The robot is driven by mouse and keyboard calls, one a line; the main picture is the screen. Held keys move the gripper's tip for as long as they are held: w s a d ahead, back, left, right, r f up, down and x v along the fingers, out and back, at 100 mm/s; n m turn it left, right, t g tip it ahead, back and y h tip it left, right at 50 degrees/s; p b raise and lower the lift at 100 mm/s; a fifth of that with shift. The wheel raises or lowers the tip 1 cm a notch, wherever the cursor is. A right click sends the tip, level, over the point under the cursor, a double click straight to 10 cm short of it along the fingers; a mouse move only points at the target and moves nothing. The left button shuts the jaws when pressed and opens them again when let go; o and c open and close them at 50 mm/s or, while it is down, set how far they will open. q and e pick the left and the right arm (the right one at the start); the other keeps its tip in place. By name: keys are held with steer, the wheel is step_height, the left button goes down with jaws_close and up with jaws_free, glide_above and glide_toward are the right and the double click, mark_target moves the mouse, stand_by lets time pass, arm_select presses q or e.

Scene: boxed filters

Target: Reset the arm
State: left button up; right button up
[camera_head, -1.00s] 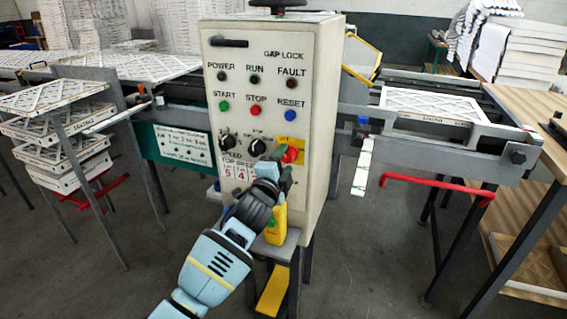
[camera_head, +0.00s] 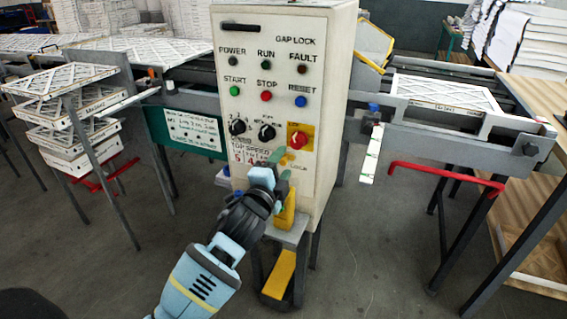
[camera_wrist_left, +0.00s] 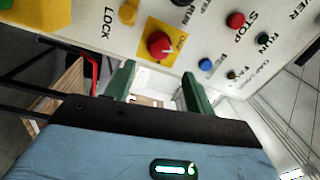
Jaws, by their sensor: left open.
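My left gripper (camera_head: 281,168) is in front of the lower part of the grey-white control box (camera_head: 335,110), just below the red rotary knob (camera_head: 298,140) on its yellow plate. In the left wrist view, its two green fingers (camera_wrist_left: 158,92) are apart with nothing between them. The red knob (camera_wrist_left: 160,45) shows clear of the fingers there. My left arm comes up from the bottom of the head view and partly hides the box's lower front. My right gripper is not in view.
The box carries lamps, start, stop and reset buttons (camera_head: 297,102) and black dials (camera_head: 238,127). A conveyor with a boxed filter (camera_head: 445,92) stands at right, with a red bar (camera_head: 440,174) below. Stacked filters (camera_head: 65,115) stand at left. The floor (camera_head: 370,260) at lower right is open.

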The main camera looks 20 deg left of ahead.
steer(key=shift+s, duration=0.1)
arm_select(q)
steer(key=s+d+f+n+g+h+p, duration=0.1)
steer(key=s+f+n+g+p, duration=0.35)
steer(key=s+f, duration=1.55)
steer(key=s+f+n+g, duration=0.1)
steer(key=s+f+n, duration=0.2)
steer(key=s, duration=0.5)
steer(key=s+f+n+g, duration=0.2)
steer(key=s+f+n, duration=0.1)
steer(key=s, duration=0.6)
steer(key=s+f+n+g, duration=0.2)
steer(key=s+f+n, duration=0.1)
steer(key=s, duration=0.6)
steer(key=shift+d+f+n, duration=0.15)
steer(key=shift+f+n, duration=0.1)
steer(key=shift+n, duration=0.2)
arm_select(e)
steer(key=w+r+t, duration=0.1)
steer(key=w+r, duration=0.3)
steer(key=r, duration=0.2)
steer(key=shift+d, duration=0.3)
